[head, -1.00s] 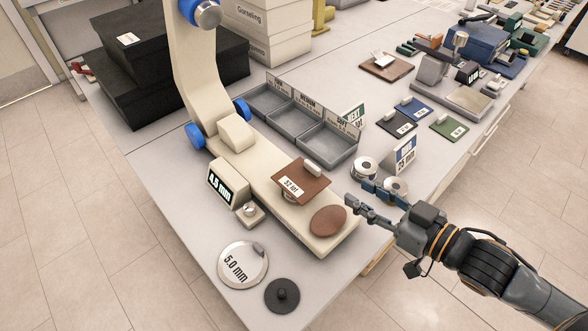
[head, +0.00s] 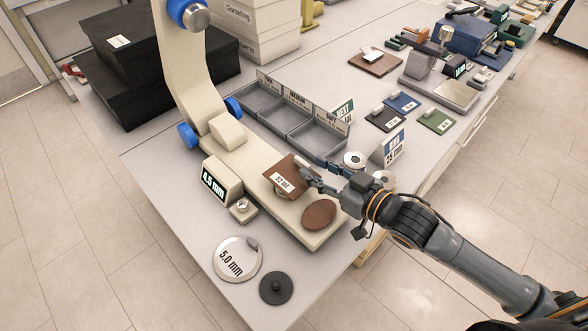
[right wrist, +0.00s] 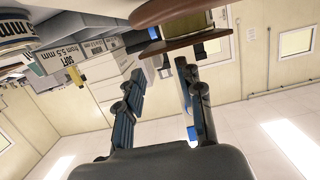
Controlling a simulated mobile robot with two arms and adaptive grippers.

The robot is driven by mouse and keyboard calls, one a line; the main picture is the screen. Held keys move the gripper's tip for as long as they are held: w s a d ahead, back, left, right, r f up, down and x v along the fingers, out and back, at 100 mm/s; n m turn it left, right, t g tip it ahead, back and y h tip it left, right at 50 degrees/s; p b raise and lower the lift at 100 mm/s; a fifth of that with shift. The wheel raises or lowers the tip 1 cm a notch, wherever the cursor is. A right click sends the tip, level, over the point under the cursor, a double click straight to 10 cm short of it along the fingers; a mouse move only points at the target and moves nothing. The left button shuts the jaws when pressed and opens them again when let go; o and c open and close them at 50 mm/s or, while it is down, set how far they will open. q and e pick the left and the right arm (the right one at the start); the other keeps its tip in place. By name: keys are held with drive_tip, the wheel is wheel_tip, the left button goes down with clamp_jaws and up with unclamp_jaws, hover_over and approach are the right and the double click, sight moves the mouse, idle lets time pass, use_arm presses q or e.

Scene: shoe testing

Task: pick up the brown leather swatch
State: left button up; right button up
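The brown leather swatch (head: 282,178) carries a white label and lies on a support above the cream base of the press in the head view. In the right wrist view the swatch (right wrist: 180,46) is near the fingertips, seen almost edge-on. My right gripper (head: 312,173) is at the swatch's right side, around its small pale grip, which the fingers partly hide in the head view. The right wrist view shows the gripper (right wrist: 161,72) with its fingers apart. I cannot tell whether they touch the grip. My left gripper is not in view.
The cream press (head: 183,90) rises behind the swatch. A brown oval pad (head: 319,214) lies on its base. Grey bins (head: 318,140) and metal discs (head: 355,159) are close behind the right gripper. Black, blue and green swatches (head: 436,121) lie farther right.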

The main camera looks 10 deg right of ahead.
sight(290, 181)
drive_tip(key=shift+x, duration=1.5)
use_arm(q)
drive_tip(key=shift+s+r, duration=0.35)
use_arm(e)
clamp_jaws()
drive_tip(key=shift+r, duration=0.1)
drive_tip(key=shift+d+r, duration=0.1)
drive_tip(key=shift+r, duration=0.1)
wheel_tip(290, 181, up, 2)
drive_tip(key=shift+r, duration=0.1)
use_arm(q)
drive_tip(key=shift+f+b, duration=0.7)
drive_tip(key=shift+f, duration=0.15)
use_arm(e)
drive_tip(key=s+a+r, duration=0.2)
drive_tip(key=a+r, duration=0.3)
drive_tip(key=a, duration=0.1)
drive_tip(key=s+a+r, duration=0.2)
drive_tip(key=a+r, duration=0.3)
drive_tip(key=a, duration=0.2)
drive_tip(key=shift+s+a, duration=0.2)
drive_tip(key=shift+s, duration=0.1)
